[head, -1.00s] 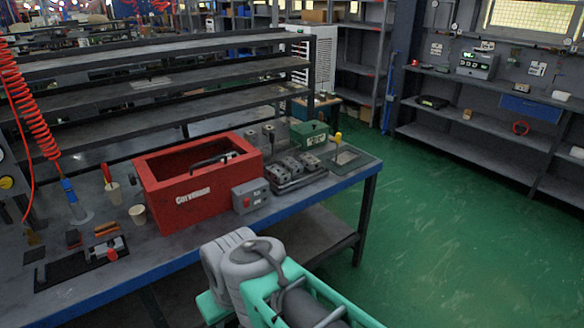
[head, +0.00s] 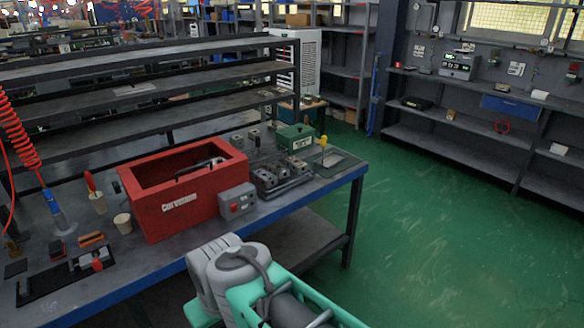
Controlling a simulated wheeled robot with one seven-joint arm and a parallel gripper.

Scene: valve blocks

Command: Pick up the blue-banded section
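Several small grey metal blocks sit in a dark rack (head: 282,178) on the workbench, right of the red box. More loose grey blocks (head: 237,142) stand behind it. No blue band can be made out on any of them at this size, so I cannot tell which is the blue-banded section. My grey and teal arm shows at the bottom middle, in front of the bench's front edge. My gripper is not in view.
The workbench (head: 345,176) has a blue front edge. On it stand a red box (head: 190,205), a grey box with a red button (head: 237,201), a green case (head: 295,138), a yellow-handled tool (head: 323,150) and cups (head: 122,223). Green floor (head: 430,230) is clear at right.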

